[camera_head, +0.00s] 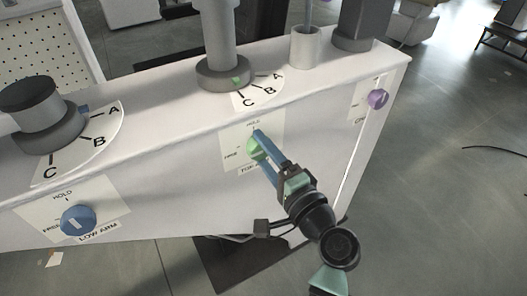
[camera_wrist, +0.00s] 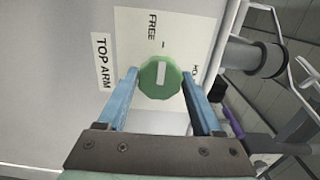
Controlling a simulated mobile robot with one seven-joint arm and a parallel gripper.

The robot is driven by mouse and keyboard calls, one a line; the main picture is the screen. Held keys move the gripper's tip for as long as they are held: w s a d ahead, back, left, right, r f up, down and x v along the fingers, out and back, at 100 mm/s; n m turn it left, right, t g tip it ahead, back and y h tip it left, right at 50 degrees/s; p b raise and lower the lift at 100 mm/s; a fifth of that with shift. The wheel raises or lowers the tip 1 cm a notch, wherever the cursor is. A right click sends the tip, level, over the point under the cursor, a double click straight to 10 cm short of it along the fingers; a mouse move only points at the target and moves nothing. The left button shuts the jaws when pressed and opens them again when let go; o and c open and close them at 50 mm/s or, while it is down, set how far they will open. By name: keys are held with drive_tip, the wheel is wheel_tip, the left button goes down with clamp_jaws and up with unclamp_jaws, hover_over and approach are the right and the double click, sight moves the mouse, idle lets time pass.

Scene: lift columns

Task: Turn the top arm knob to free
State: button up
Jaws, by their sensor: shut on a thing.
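The top arm knob is green and round with a white bar; it shows in the head view (camera_head: 254,148) and in the wrist view (camera_wrist: 160,84). It sits on a white label plate (camera_wrist: 125,22) marked FREE, HOLD and TOP ARM. In the wrist view the white bar points up the picture, roughly in line with the tick beside FREE; HOLD is off to the right. My gripper (camera_head: 261,143) has its blue fingers on either side of the knob and is shut on it, also in the wrist view (camera_wrist: 160,73). The fingers partly hide the plate in the head view.
A blue LOW ARM knob (camera_head: 78,220) is on the same white panel at left. A purple knob (camera_head: 377,98) is at the right end. Grey columns with A, B, C dials (camera_head: 258,90) stand on top. Open floor (camera_head: 440,200) lies to the right.

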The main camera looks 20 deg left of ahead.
drive_tip(key=o, duration=1.3)
drive_tip(key=shift+o, duration=0.2)
drive_tip(key=shift+d, duration=0.1)
drive_tip(key=p+v, duration=0.2)
drive_tip(key=v, duration=1.1)
